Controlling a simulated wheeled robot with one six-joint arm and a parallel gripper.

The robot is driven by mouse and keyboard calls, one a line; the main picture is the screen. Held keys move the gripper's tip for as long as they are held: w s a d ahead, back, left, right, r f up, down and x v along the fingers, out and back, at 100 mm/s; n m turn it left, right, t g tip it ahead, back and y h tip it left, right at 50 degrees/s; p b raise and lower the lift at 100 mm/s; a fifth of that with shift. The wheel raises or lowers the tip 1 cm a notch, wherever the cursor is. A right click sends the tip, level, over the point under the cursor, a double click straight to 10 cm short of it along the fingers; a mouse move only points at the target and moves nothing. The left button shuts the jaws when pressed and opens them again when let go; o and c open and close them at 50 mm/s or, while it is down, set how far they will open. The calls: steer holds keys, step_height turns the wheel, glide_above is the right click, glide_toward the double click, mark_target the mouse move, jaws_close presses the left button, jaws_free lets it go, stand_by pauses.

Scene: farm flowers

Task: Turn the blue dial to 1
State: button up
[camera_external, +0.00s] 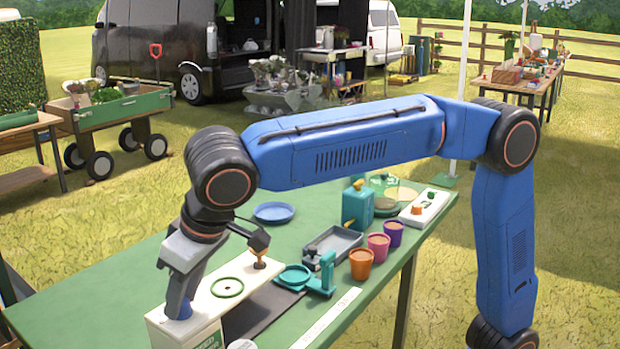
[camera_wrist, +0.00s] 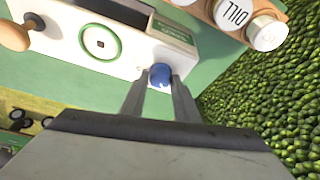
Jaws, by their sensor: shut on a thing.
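The blue dial (camera_wrist: 160,75) sits on the end of a white panel box (camera_wrist: 115,45), and only its top shows between my fingertips in the wrist view. In the external view the dial (camera_external: 184,309) is a small blue patch at my fingertips on the white box (camera_external: 222,300). My gripper (camera_wrist: 161,82) points down at the dial and is shut on it, one finger on each side. In the external view my gripper (camera_external: 181,305) is at the left end of the box. The dial's numbers are too small or hidden to read.
The box also carries a green ring (camera_external: 227,287) and a wooden knob (camera_external: 259,262). On the green table (camera_external: 110,290) stand a teal stand (camera_external: 322,278), a grey tray (camera_external: 330,248), several coloured cups (camera_external: 361,264) and a blue plate (camera_external: 274,212). White-capped jars (camera_wrist: 266,33) are close by.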

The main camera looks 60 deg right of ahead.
steer(key=o, duration=1)
steer(key=shift+r, duration=0.1)
steer(key=v, duration=1.7)
